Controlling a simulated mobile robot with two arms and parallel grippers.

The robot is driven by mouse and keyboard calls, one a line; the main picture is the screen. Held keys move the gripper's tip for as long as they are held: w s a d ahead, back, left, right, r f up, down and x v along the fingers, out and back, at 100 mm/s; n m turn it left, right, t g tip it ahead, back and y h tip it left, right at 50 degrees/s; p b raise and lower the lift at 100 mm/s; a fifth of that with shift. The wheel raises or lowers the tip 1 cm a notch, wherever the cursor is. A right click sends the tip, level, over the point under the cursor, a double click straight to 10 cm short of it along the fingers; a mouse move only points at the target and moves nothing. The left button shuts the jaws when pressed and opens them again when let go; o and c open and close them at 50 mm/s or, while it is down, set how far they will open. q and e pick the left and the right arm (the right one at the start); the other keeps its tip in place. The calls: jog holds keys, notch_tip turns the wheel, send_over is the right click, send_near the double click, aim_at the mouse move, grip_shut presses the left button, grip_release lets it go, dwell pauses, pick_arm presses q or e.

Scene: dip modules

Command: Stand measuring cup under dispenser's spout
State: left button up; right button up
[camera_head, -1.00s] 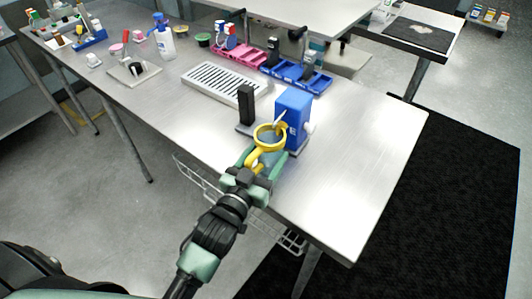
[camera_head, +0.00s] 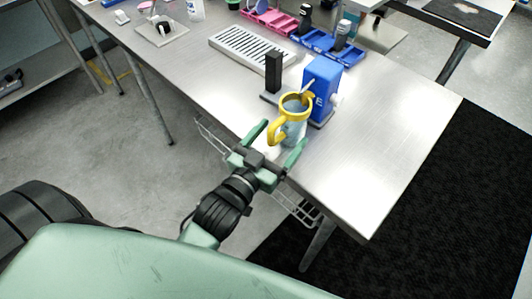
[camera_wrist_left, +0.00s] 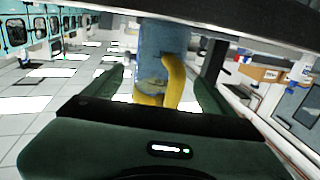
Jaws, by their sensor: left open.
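The measuring cup (camera_head: 296,127) has a clear bluish body, a yellow rim and a yellow handle. It stands upright at the table's front edge, against the front of the blue dispenser (camera_head: 321,85). The dispenser's pale spout (camera_head: 308,87) reaches over the cup's rim in the head view. My left gripper (camera_head: 284,135) is open, its green fingers apart on either side of the handle, drawn back towards me. In the left wrist view the cup (camera_wrist_left: 163,50) and its handle (camera_wrist_left: 173,85) show ahead, between the spread fingers. My right gripper is out of view.
A black post (camera_head: 273,72) stands on a dark base left of the dispenser. A slotted white tray (camera_head: 243,53) and blue holders (camera_head: 330,46) lie behind. The metal table (camera_head: 390,130) is clear to the right. A wire basket (camera_head: 212,135) hangs below the front edge.

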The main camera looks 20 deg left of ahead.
pick_arm(q)
jog(key=s+a+b, duration=0.1)
jog(key=s, duration=0.6)
jog(key=shift+s, duration=0.15)
